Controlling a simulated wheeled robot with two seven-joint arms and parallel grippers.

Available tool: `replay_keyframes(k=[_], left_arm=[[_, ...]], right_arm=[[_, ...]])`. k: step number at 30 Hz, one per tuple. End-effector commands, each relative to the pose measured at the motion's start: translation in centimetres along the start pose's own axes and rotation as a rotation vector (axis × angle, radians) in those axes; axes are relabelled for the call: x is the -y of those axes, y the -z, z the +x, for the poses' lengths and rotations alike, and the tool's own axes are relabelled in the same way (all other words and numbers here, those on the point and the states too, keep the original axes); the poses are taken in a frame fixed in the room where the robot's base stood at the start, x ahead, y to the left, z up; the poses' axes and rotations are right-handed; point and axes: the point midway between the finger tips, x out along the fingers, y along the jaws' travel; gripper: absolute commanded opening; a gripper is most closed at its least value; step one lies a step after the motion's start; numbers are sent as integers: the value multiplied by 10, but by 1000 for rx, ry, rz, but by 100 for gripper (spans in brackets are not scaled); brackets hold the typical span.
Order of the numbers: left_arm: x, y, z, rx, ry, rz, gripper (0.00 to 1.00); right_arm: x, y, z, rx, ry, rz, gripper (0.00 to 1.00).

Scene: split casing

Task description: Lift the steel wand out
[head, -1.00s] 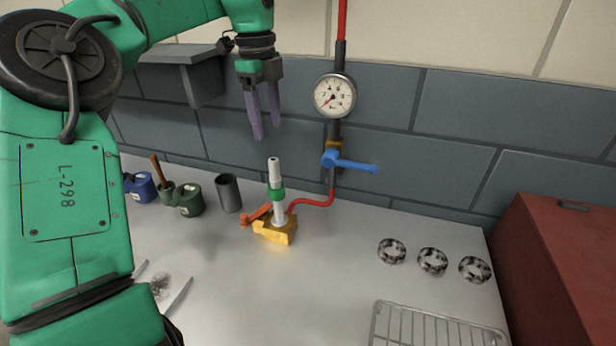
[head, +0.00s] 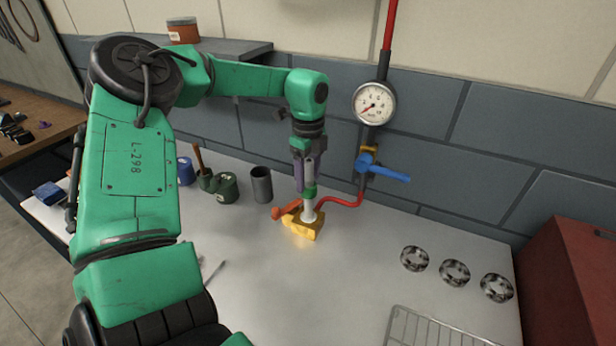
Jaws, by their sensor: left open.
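The steel wand (head: 309,208) stands upright in a yellow holder (head: 304,230), with a green band around its middle. An orange-red lever (head: 287,209) sits on the holder's left side. A red hose meets the holder from the right. My left gripper (head: 307,182) points down over the wand's upper part, its purple fingers open. One finger shows just left of the wand; the other is mostly hidden, so I cannot tell whether they touch the wand. My right gripper is not in view.
Behind and right are a pressure gauge (head: 374,104) and a blue valve handle (head: 384,172) on the wall pipe. A dark cup (head: 261,185) and green container (head: 224,187) stand left. Three metal rings, a wire rack (head: 440,330) and a red box (head: 570,270) are at right.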

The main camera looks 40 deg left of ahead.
Motion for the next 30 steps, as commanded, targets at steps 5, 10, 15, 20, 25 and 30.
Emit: replay_keyframes(k=[5, 10, 15, 20, 25, 30], left_arm=[[0, 0, 0, 1, 0, 0, 26], [0, 0, 0, 1, 0, 0, 0], [0, 0, 0, 1, 0, 0, 0], [0, 0, 0, 1, 0, 0, 0], [0, 0, 0, 1, 0, 0, 0], [0, 0, 0, 1, 1, 0, 0]], right_arm=[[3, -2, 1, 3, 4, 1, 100], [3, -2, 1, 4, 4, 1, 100], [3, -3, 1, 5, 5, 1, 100], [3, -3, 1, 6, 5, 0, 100], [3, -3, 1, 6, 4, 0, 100], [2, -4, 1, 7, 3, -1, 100]])
